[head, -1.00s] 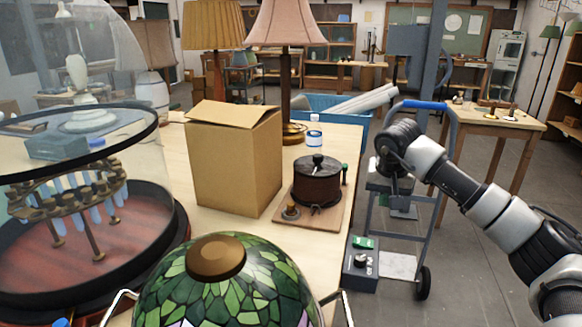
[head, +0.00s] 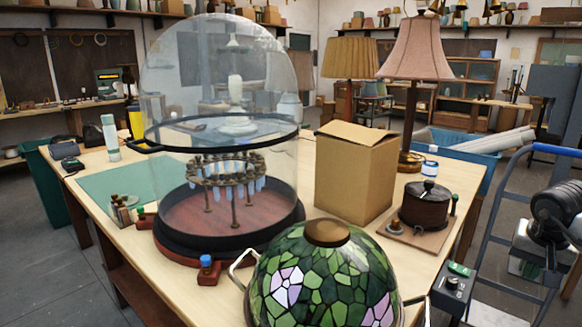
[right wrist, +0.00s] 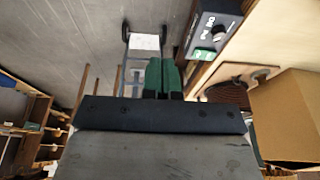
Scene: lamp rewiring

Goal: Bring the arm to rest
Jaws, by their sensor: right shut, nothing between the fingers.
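My right arm (head: 558,208) comes in at the right edge of the head view. Its right gripper (head: 528,266) hangs low beside the workbench, in front of the hand truck, apart from the bench. In the right wrist view the two green fingers of this gripper (right wrist: 162,77) are together with nothing between them. My left arm and gripper show in neither view.
The workbench (head: 92,205) carries a glass dome (head: 165,100), a cardboard box (head: 352,175), a round dark wooden device (head: 428,207), lamps and a green stained-glass shade (head: 325,280). A blue-handled hand truck (head: 488,215) stands to the right. A switch box (head: 455,290) is near my gripper.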

